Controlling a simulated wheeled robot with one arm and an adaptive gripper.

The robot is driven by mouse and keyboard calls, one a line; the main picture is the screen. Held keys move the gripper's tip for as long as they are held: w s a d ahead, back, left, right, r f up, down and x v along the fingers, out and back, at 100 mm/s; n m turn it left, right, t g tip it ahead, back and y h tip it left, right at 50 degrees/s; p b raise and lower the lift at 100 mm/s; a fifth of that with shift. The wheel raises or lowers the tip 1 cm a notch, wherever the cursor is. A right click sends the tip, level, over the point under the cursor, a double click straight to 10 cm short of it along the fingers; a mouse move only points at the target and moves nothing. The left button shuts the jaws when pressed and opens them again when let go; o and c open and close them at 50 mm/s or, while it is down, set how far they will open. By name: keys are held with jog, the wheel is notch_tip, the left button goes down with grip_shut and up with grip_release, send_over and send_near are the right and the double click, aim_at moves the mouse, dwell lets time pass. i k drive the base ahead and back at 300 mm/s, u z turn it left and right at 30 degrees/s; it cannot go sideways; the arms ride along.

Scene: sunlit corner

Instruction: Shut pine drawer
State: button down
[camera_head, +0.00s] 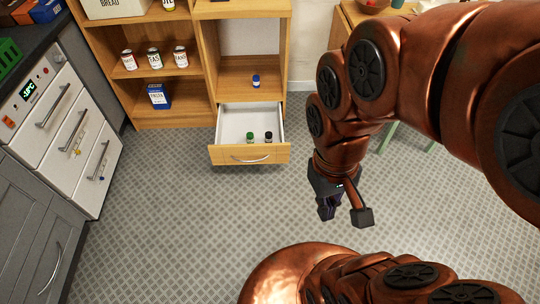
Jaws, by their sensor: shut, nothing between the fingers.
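The pine drawer (226,155) is pulled out from the lower part of the pine shelving unit, with a curved metal handle (250,159) on its front. Its inside is white and holds a small green-capped jar (250,137) and a small dark-capped jar (268,138). My gripper (345,213) is in front of the drawer and to its right, apart from it and above the patterned floor.
The pine shelves (165,72) hold several cans, a blue box (158,97) and a blue-capped jar (256,82) above the drawer. Grey and white cabinets (75,135) line the left. A wooden table (352,15) stands at the back right. The floor (190,235) before the drawer is clear.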

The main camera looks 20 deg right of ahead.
aim_at(235, 120)
jog(key=u, duration=0.15)
jog(key=i, duration=0.9)
jog(key=u, duration=0.75)
